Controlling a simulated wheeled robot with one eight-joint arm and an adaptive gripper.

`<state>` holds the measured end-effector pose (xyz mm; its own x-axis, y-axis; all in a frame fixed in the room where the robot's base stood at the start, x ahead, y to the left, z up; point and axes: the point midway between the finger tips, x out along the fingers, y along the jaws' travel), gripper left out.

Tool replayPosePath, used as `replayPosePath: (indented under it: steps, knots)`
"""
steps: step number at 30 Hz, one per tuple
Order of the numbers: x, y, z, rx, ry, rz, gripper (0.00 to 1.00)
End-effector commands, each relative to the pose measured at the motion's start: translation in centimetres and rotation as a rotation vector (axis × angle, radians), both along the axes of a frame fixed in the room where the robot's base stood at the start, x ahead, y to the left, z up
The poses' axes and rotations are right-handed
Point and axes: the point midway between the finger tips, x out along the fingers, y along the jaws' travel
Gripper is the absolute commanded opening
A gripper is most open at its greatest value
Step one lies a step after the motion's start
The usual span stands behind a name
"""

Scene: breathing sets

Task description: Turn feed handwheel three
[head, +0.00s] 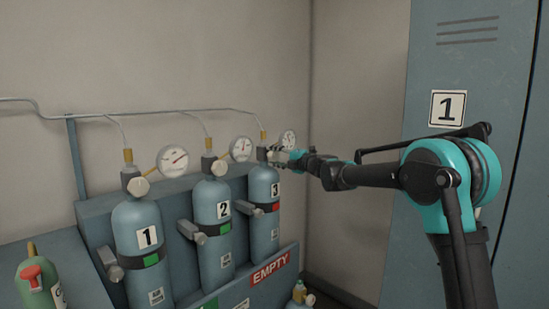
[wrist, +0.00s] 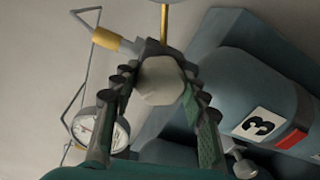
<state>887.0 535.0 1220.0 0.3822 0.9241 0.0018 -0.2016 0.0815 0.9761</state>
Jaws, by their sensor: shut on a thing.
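Cylinder three (head: 264,228) is the far right of three blue-grey cylinders, with a "3" label and a red patch; it also shows in the wrist view (wrist: 265,90). Its feed handwheel, a pale hexagonal knob (wrist: 163,82), faces my wrist camera on the dark valve. My gripper (head: 276,157) is at the valve top of cylinder three. In the wrist view, my gripper's fingers (wrist: 158,88) stand on either side of the handwheel, shut on it. In the head view my gripper mostly hides the handwheel.
Cylinders one (head: 140,219) and two (head: 211,190), with green patches, stand to the left. A pressure gauge (head: 288,140) sits beside valve three. A blue locker (head: 450,65) marked 1 stands right.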

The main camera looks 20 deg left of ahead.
Motion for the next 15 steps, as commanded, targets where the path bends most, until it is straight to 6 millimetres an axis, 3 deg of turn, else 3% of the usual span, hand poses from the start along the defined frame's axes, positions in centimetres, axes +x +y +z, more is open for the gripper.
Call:
replayPosePath:
  steps: [15]
  knots:
    - [-0.03, 0.0, -0.06, 0.046, 0.09, 0.001, 0.15]
